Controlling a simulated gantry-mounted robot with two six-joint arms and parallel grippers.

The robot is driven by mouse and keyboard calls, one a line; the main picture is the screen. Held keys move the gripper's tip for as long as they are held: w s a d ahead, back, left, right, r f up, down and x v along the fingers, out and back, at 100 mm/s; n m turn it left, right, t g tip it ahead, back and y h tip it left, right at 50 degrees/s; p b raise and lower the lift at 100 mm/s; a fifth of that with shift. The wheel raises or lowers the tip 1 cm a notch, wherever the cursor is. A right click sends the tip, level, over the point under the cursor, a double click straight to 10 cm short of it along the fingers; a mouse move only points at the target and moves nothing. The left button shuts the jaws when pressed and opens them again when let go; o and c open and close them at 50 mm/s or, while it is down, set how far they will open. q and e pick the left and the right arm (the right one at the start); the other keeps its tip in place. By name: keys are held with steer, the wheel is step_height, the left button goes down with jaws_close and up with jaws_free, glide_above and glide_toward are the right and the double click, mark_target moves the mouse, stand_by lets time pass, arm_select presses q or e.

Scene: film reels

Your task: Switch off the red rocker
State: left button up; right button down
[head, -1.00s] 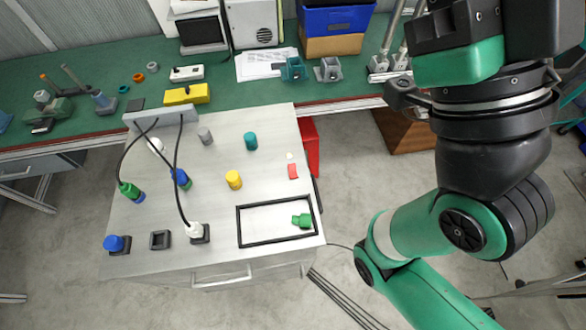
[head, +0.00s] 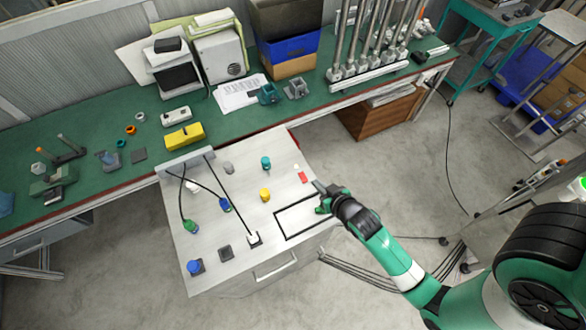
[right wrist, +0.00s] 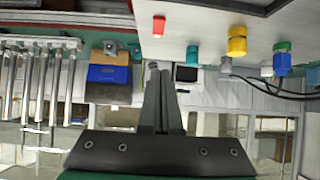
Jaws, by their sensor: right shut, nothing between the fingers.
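The red rocker (head: 302,177) is a small red piece near the right edge of the light grey cabinet top (head: 240,190). In the right wrist view a red piece (right wrist: 158,26) shows above my fingertips, with a gap between. My right gripper (head: 316,184) reaches in from the right beside the cabinet's right edge, close to the rocker on its near right side. Its fingers (right wrist: 153,68) are together and empty. I cannot tell the rocker's tilt, as it is too small. My left gripper is out of view.
Yellow (head: 265,195) and teal (head: 266,162) knobs stand left of the rocker. A black rectangular outline (head: 287,238) lies in front, partly covered by my gripper. Black cables with plugs cross the left half. A green workbench (head: 85,165) runs behind.

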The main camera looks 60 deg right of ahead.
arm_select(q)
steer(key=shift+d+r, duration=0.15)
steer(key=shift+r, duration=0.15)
arm_select(e)
steer(key=shift+s+d+r, duration=0.2)
steer(key=shift+s+d, duration=0.15)
steer(key=b, duration=0.2)
glide_above(306, 179)
steer(key=f, duration=0.5)
steer(key=shift+s+a+f, duration=0.15)
steer(key=shift+s+f, duration=0.1)
steer(key=shift+f, duration=0.15)
steer(key=shift+w+d+f+b, duration=0.15)
steer(key=shift+f+b, duration=0.2)
steer(key=shift+f, duration=0.6)
steer(key=shift+w+d+f+b, duration=0.15)
steer(key=shift+f+b, duration=0.2)
steer(key=shift+f, duration=0.6)
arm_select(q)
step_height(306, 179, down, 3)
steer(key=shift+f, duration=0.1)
arm_select(e)
steer(key=shift+a, duration=0.15)
